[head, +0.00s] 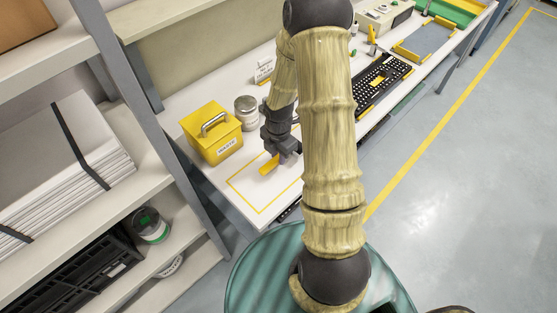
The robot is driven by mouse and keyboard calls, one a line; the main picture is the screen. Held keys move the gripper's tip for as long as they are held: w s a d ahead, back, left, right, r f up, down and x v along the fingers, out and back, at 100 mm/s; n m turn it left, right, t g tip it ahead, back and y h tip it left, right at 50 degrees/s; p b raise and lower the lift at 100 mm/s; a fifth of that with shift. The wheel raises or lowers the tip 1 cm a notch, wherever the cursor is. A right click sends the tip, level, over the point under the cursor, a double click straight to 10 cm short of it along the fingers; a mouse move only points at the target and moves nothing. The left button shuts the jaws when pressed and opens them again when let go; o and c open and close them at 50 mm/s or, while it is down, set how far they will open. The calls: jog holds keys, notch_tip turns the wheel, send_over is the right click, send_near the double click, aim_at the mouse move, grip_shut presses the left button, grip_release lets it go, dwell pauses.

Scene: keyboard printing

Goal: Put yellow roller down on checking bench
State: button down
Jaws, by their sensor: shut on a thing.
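My gripper (284,158) is at the near end of the white bench (222,180). It is shut on the yellow roller (269,165), which sticks out to the left of the fingers. The roller is over or on the area inside a yellow outlined rectangle (243,195) on the bench top. I cannot tell whether the roller touches the surface. Part of the roller and the fingers is hidden by the gripper body, and my arm covers the right part of the outlined area.
A yellow box with a handle (212,133) and a metal tin (246,110) stand just behind the outlined area. A black keyboard (382,82) and a blue-grey tray with yellow ends (425,39) lie farther along the bench. A grey shelf post (160,125) stands at the left.

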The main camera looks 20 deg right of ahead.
jog(key=shift+f, duration=1.7)
jog(key=c, duration=1.3)
grip_release()
jog(key=shift+f, duration=0.1)
jog(key=shift+o, duration=0.2)
notch_tip(320, 180, up, 12)
jog(key=shift+r, duration=0.15)
